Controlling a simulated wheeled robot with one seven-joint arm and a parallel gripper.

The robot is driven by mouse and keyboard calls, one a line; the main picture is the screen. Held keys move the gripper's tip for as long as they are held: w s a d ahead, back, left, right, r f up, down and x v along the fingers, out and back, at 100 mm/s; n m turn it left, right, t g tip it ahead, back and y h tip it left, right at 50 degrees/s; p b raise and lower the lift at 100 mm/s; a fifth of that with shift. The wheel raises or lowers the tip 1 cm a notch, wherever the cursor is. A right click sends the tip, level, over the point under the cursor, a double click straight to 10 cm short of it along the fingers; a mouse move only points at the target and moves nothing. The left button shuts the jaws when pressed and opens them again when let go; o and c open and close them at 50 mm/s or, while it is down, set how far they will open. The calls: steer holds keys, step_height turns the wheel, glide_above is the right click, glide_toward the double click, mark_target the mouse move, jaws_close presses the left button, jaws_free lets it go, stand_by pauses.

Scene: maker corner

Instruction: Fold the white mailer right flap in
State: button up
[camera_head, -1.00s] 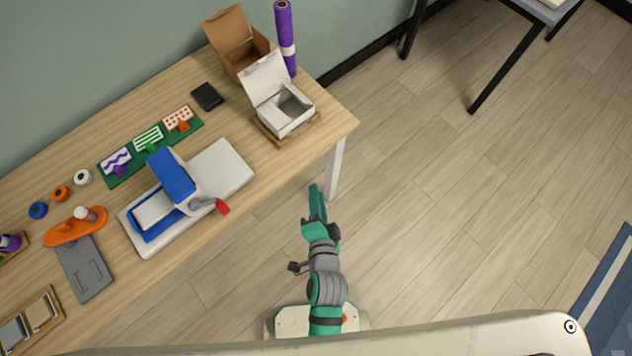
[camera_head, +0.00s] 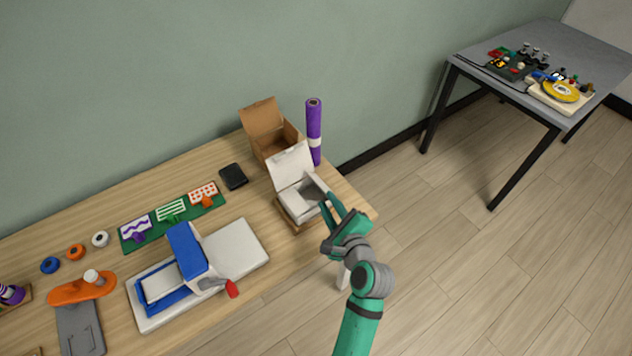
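The white mailer (camera_head: 299,204) stands on a small wooden tray (camera_head: 292,228) near the right end of the wooden table. Its lid (camera_head: 288,168) is raised at the back, and its inside partly shows. My gripper (camera_head: 329,197) is at the mailer's right side, with its teal fingers close to the right wall and flap. The fingers look a little apart, and nothing shows between them. I cannot tell whether they touch the flap, as the gripper partly hides that side.
An open brown box (camera_head: 267,128) and an upright purple roll (camera_head: 314,130) stand close behind the mailer. A black wallet-like item (camera_head: 233,176) lies to the left. A blue and white press (camera_head: 187,262) stands front left. Open floor lies right of the table.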

mark_target(316, 181)
steer(key=x, duration=1.1)
steer(key=shift+s, duration=0.1)
jaws_close()
